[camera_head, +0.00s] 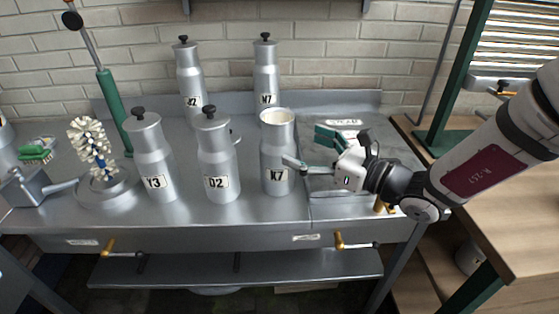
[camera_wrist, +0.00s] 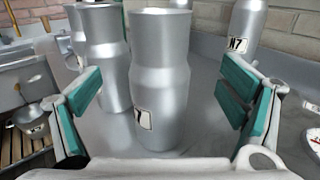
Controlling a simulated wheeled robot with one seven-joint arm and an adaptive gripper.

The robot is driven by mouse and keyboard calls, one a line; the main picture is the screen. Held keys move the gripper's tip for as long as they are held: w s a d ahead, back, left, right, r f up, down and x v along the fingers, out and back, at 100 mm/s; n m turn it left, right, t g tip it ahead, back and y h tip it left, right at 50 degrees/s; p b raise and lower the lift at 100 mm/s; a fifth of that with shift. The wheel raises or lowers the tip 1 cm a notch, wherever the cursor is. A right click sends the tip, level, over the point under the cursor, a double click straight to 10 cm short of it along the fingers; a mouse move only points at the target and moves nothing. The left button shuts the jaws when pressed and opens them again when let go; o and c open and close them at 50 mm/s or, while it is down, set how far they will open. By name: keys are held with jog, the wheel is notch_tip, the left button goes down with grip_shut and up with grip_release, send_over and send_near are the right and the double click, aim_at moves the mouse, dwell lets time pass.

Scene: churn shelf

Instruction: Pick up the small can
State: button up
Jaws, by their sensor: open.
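Several metal cans stand upright on the steel bench. The one nearest my gripper is an open-topped, lidless can (camera_head: 278,152) with a label ending in 7; it fills the middle of the wrist view (camera_wrist: 160,75). My gripper (camera_head: 308,149) is open at this can's right side, its teal-padded fingers pointing at it. In the wrist view the can stands ahead, between the two fingers (camera_wrist: 162,95), with no clear contact. Lidded cans D2 (camera_head: 214,160) and Y3 (camera_head: 151,160) stand to its left. Which can counts as small is not clear.
Two lidded cans stand behind, one on the left (camera_head: 190,80) and one labelled N7 (camera_head: 265,75), close to the brick wall. A bottle brush (camera_head: 92,145) stands at the left. Brass-handled taps (camera_head: 340,241) line the bench's front. A wooden table (camera_head: 510,215) is at the right.

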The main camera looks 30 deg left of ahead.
aim_at(278, 151)
jog(key=shift+w+a+f+b, duration=0.2)
jog(key=shift+a+f, duration=0.5)
jog(key=shift+a, duration=0.55)
jog(key=shift+w+a+f+b, duration=0.15)
jog(key=shift+a+f, duration=0.5)
jog(key=shift+a, duration=0.55)
jog(key=shift+w+a+f+b, duration=0.2)
jog(key=shift+a+f, duration=0.5)
jog(key=shift+a, duration=0.55)
jog(key=c, duration=1.4)
jog(key=shift+o, duration=0.2)
